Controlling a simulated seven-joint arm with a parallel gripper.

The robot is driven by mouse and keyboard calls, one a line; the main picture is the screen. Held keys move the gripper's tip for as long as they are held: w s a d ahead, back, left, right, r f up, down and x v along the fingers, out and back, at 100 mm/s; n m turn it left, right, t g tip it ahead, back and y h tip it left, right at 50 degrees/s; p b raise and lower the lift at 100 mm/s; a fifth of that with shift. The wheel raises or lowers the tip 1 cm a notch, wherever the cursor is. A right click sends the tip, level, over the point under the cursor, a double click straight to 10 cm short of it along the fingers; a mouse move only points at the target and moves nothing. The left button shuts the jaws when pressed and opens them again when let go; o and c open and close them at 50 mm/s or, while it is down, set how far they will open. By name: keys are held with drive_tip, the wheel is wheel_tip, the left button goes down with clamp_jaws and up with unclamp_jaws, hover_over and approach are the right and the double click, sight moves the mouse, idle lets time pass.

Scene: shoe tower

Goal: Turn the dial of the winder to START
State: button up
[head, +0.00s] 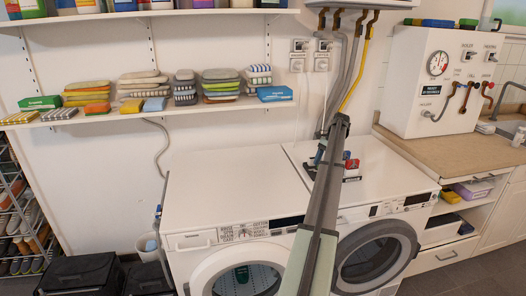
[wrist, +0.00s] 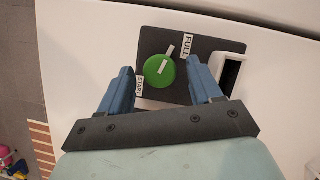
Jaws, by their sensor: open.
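In the wrist view the winder's dial (wrist: 154,76) is a round green knob on a dark plate (wrist: 207,91). A white stripe on it points up and slightly right. The START label (wrist: 138,87) is at the dial's lower left, and the FULL label (wrist: 187,46) is at its upper right. My gripper (wrist: 158,75) is open, with one blue finger on each side of the dial. I cannot tell whether either finger touches it. In the head view my arm covers most of the winder, on top of the right-hand machine.
A white frame with a dark slot (wrist: 231,72) is right of the dial. Two white front-loading machines stand side by side; the left one's top (head: 225,185) is clear. A shelf (head: 150,112) with folded cloths hangs above. A wooden counter (head: 430,145) is at right.

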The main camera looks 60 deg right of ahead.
drive_tip(key=m, duration=0.2)
drive_tip(key=m+t+h, duration=0.1)
drive_tip(key=m, duration=0.1)
drive_tip(key=m+t, duration=0.1)
drive_tip(key=m, duration=0.1)
drive_tip(key=shift+s+a+h, duration=0.25)
drive_tip(key=shift+a+h, duration=0.05)
drive_tip(key=m, duration=0.2)
drive_tip(key=m+h, duration=0.1)
drive_tip(key=m, duration=0.1)
drive_tip(key=m+h, duration=0.1)
drive_tip(key=m, duration=0.1)
drive_tip(key=shift+a+t, duration=0.25)
drive_tip(key=shift+t, duration=0.05)
drive_tip(key=v, duration=1.4)
drive_tip(key=w+a+f+n+t, duration=0.1)
drive_tip(key=w+a, duration=0.3)
drive_tip(key=w, duration=0.8)
drive_tip(key=w+a+f+n+t, duration=0.1)
drive_tip(key=w+a+f+n, duration=0.3)
drive_tip(key=w, duration=0.8)
drive_tip(key=w+a+f+n+t, duration=0.1)
drive_tip(key=w+a+f+n, duration=0.2)
drive_tip(key=w, duration=1)
drive_tip(key=shift+a+h, duration=0.3)
drive_tip(key=shift+a, duration=0.95)
